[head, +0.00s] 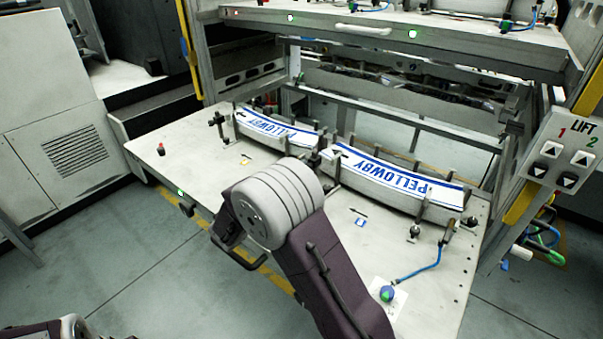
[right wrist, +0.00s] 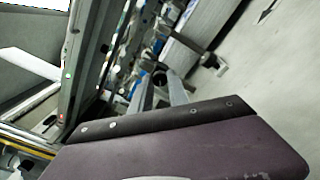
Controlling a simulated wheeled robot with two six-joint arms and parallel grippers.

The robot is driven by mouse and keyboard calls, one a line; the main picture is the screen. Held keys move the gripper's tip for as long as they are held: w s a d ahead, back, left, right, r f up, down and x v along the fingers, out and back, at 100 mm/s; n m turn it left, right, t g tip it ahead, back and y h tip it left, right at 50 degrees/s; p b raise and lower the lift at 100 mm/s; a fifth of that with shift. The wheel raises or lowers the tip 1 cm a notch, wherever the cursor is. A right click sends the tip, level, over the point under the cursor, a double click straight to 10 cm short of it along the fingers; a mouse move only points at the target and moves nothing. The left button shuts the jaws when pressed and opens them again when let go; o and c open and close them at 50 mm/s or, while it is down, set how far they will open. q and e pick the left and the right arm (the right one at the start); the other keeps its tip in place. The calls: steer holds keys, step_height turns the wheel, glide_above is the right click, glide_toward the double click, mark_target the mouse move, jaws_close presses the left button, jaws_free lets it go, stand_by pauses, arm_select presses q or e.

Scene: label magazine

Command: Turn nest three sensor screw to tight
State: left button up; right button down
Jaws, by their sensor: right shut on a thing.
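The left label nest (head: 285,135) on the lower shelf holds a curved white stack lettered in blue. My right arm's joint covers its front right end and hides the sensor there. My right gripper is hidden in the head view. In the right wrist view my right gripper (right wrist: 162,92) is shut on a small dark part between its fingertips, apparently the sensor screw. Its head and turn position cannot be made out. My left gripper is out of view.
The right nest (head: 400,185) holds a like stack. A sensor (head: 447,230) with a blue cable stands at its front right, the cable running to a green-blue plug (head: 388,293). A red button (head: 161,149) sits at the shelf's left. The upper shelf (head: 390,32) overhangs behind.

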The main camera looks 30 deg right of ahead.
steer(key=c, duration=1.3)
jaws_free()
steer(key=shift+o, duration=0.2)
steer(key=p+v, duration=0.1)
steer(key=v, duration=0.7)
steer(key=shift+a+r+p, duration=0.1)
steer(key=shift+a+p, duration=0.05)
steer(key=shift+p, duration=0.15)
steer(key=shift+s+a, duration=0.25)
steer(key=shift+a, duration=0.1)
